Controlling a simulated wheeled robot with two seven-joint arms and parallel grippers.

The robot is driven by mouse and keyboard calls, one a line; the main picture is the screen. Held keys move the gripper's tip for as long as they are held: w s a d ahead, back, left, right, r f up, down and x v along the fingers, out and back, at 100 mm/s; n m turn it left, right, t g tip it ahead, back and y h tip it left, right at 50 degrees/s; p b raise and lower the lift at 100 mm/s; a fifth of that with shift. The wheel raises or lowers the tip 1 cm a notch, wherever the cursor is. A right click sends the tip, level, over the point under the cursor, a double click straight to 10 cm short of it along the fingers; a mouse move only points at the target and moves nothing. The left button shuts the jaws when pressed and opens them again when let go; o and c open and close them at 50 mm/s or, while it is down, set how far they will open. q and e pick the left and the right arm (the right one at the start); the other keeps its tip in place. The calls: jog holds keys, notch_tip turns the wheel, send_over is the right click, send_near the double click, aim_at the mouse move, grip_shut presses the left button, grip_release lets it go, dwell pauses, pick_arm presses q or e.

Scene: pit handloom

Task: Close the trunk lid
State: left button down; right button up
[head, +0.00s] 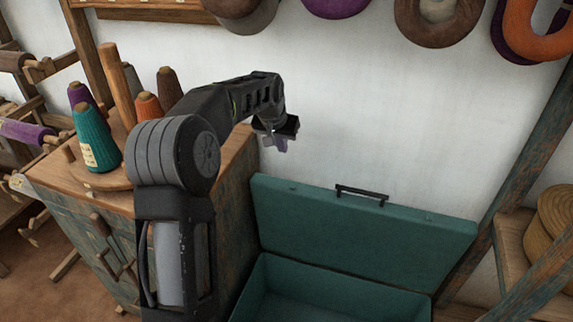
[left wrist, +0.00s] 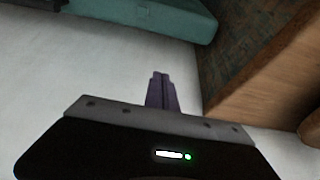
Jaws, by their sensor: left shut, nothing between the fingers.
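A teal trunk (head: 335,302) stands against the white wall at the lower middle of the head view. Its trunk lid (head: 350,232) is raised and leans back near the wall, with a dark handle (head: 362,195) on its top edge. The part of the trunk's inside that shows is empty. The lid's edge also shows at the top of the left wrist view (left wrist: 150,14). My left gripper (head: 282,146) is shut and empty. It is above and left of the lid, near the wall, apart from the lid. My right gripper is not in view.
A wooden cabinet (head: 236,200) stands left of the trunk, with a teal yarn cone (head: 95,138) and other cones on top. Yarn hanks (head: 437,22) hang on the wall above. A slanting wooden post (head: 520,180) and a shelf with a coiled basket (head: 557,225) are at the right.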

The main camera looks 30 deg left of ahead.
pick_arm(q)
jog(key=f, duration=0.3)
jog(key=f+p, duration=0.1)
jog(key=f, duration=0.5)
jog(key=shift+s+d+p, duration=0.1)
jog(key=shift+s+p, duration=0.15)
jog(key=shift+p, duration=0.15)
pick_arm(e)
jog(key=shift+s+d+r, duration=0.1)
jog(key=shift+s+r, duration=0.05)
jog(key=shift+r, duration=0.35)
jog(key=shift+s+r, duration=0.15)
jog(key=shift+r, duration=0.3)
